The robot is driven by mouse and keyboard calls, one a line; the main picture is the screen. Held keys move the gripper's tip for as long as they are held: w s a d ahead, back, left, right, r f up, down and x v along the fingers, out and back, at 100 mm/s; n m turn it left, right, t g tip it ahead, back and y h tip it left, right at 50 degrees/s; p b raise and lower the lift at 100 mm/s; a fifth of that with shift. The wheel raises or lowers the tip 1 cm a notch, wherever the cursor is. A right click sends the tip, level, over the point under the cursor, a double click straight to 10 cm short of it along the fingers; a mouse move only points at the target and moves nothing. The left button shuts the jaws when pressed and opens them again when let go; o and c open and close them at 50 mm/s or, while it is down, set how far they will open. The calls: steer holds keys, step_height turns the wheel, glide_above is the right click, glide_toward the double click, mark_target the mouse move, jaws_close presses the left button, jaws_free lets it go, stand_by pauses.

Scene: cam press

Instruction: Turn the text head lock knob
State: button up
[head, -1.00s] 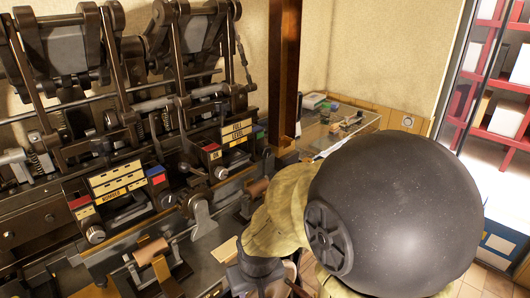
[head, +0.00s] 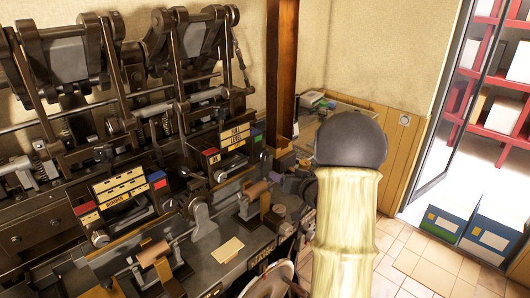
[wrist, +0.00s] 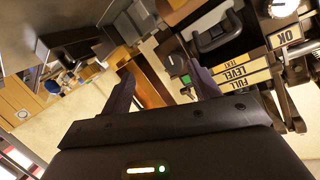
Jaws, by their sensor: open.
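My gripper (wrist: 161,70) shows in the wrist view with its two dark fingers apart and nothing between them. I cannot read which is the text head lock knob. My gripper is not clearly visible in the head view.
The dark press (head: 150,100) fills the left, with levers and rods standing out. A brown post (head: 281,70) rises behind its right end. A cabinet (head: 485,90) with red shelves and boxes (head: 455,210) stand right.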

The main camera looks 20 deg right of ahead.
mark_target(266, 155)
steer(key=s+d+r+t+y+p, duration=0.1)
steer(key=s+d+t+y, duration=0.1)
steer(key=d+y, duration=0.3)
steer(key=shift+s+r, duration=0.15)
steer(key=shift+s, duration=0.55)
steer(key=shift+w, duration=0.1)
steer(key=p+x, duration=0.6)
steer(key=x, duration=1.1)
steer(key=shift+w, duration=0.2)
steer(key=shift+c, duration=0.2)
steer(key=c, duration=0.9)
